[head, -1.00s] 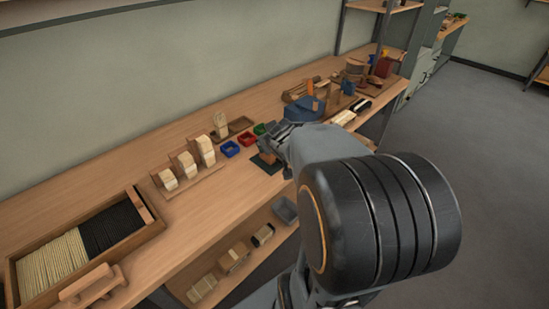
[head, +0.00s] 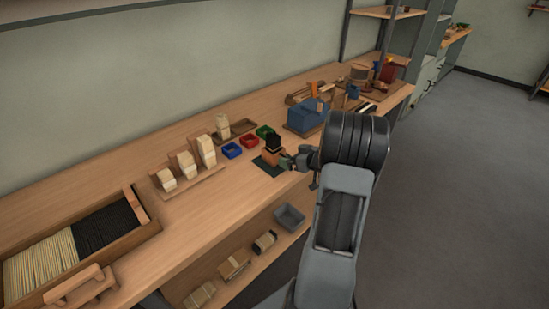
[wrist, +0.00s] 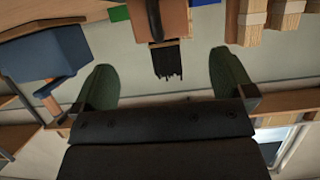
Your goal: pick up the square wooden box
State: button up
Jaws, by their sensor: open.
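The square wooden box (head: 271,159) stands upright on a dark green mat (head: 259,163) near the bench's front edge, with a block of black bristles (head: 273,142) sticking up from it. In the wrist view, which looks upside down, the box (wrist: 174,22) is at the top centre with its bristles (wrist: 167,60) pointing down. My gripper (head: 287,162) is just right of the box, at the bench's front edge. In the wrist view, its two green fingers are spread wide and nothing is held between them (wrist: 163,65). The box's lower part is out of that view.
Blue (head: 231,150), red (head: 249,140) and green (head: 265,131) bins sit behind the box. A blue machine (head: 307,115) stands to its right. A stepped rack of bristle bundles (head: 188,168) is on the left. Bare bench top lies between rack and mat.

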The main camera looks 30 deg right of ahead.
aim_at(280, 153)
jog(key=shift+b+x, duration=0.3)
jog(key=shift+x, duration=3.35)
jog(key=shift+s+f, duration=0.1)
jog(key=shift+f, duration=0.1)
jog(key=shift+c, duration=0.5)
jog(key=c, duration=0.9)
